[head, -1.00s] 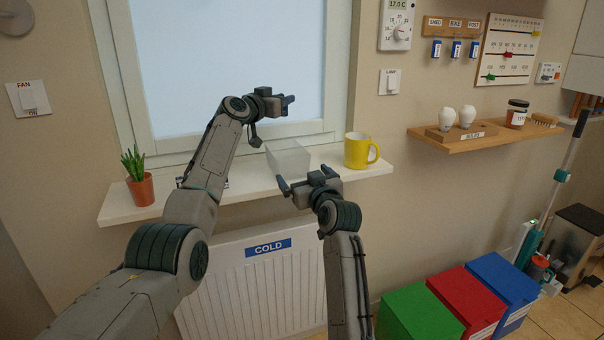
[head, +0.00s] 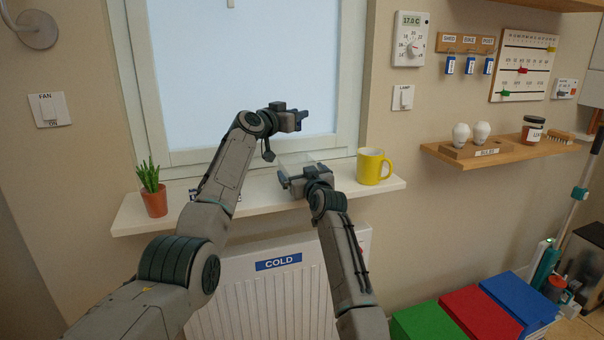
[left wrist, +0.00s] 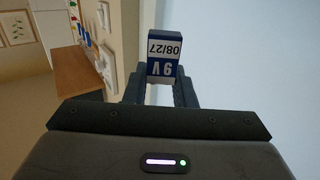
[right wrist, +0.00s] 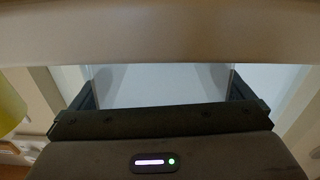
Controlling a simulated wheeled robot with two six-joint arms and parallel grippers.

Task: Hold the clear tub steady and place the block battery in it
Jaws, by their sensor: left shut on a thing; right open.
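The block battery (left wrist: 163,54), blue and white and marked 9 V, is held between the fingers of my left gripper (left wrist: 160,88). In the head view my left gripper (head: 300,118) is shut on it in front of the window, above the sill. The clear tub (head: 296,159) stands on the sill, faint and partly hidden behind my right gripper (head: 300,174). In the right wrist view the see-through tub (right wrist: 160,85) lies between the spread fingers of my right gripper (right wrist: 162,90). I cannot tell whether they touch it.
A yellow mug (head: 372,167) stands on the white sill (head: 250,196) right of the tub. A potted plant (head: 153,192) stands at the sill's left end. The window (head: 250,75) is behind. A radiator (head: 270,300) is below.

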